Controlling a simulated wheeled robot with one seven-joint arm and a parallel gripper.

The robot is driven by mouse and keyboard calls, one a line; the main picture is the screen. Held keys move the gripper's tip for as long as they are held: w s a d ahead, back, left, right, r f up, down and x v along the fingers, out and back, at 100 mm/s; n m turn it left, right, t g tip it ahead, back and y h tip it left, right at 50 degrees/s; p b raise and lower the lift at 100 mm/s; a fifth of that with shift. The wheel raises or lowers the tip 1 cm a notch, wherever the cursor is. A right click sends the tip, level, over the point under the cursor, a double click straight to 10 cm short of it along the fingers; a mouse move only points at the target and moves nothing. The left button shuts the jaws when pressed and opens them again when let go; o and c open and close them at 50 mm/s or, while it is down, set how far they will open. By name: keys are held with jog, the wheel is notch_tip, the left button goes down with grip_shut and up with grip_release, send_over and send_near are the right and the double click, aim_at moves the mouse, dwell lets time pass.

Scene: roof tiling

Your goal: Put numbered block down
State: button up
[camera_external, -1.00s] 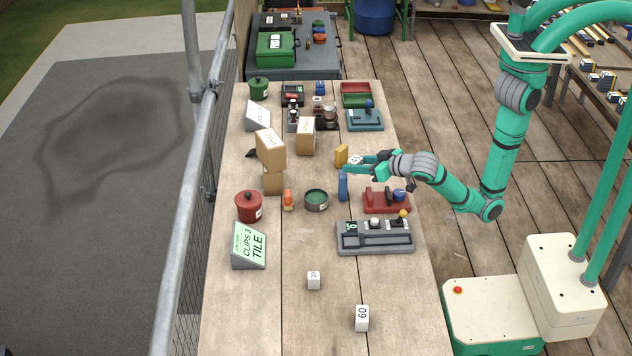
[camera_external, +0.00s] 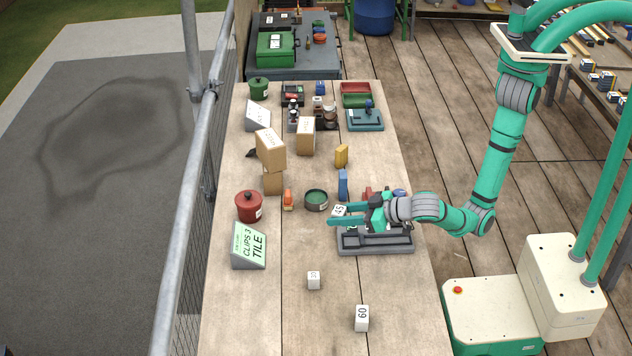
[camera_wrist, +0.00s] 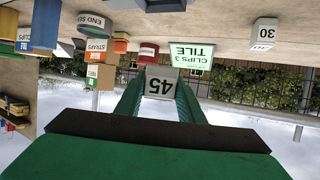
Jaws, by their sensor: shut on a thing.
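The numbered block marked 45 (camera_external: 339,210) is white and sits between the fingers of my gripper (camera_external: 332,215), which is shut on it. In the wrist view the 45 block (camera_wrist: 161,84) is between the green fingers, its number upside down. A white block marked 30 (camera_external: 313,280) and one marked 60 (camera_external: 362,318) stand on the table nearer the front. The 30 block also shows in the wrist view (camera_wrist: 263,36).
A green CLIPS 3 TILE sign (camera_external: 248,246), a red lidded pot (camera_external: 249,207) and an open green tin (camera_external: 316,199) stand left of my gripper. A blue block (camera_external: 343,184) stands behind it. The table (camera_external: 270,315) is clear around the 30 and 60 blocks.

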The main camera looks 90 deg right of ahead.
jog(key=w+a+f, duration=0.1)
jog(key=w+f, duration=0.1)
jog(key=w, duration=0.2)
send_over(314, 256)
notch_tip(314, 256, down, 5)
jog(key=shift+s+d+f, duration=0.1)
jog(key=shift+d, duration=0.05)
jog(key=shift+f, duration=1.65)
jog(key=shift+f, duration=0.15)
jog(key=o, duration=1)
jog(key=shift+r, duration=0.25)
jog(key=v, duration=1.1)
jog(key=shift+s+a+r, duration=0.1)
jog(key=shift+s+a, duration=0.15)
jog(key=shift+a, duration=0.05)
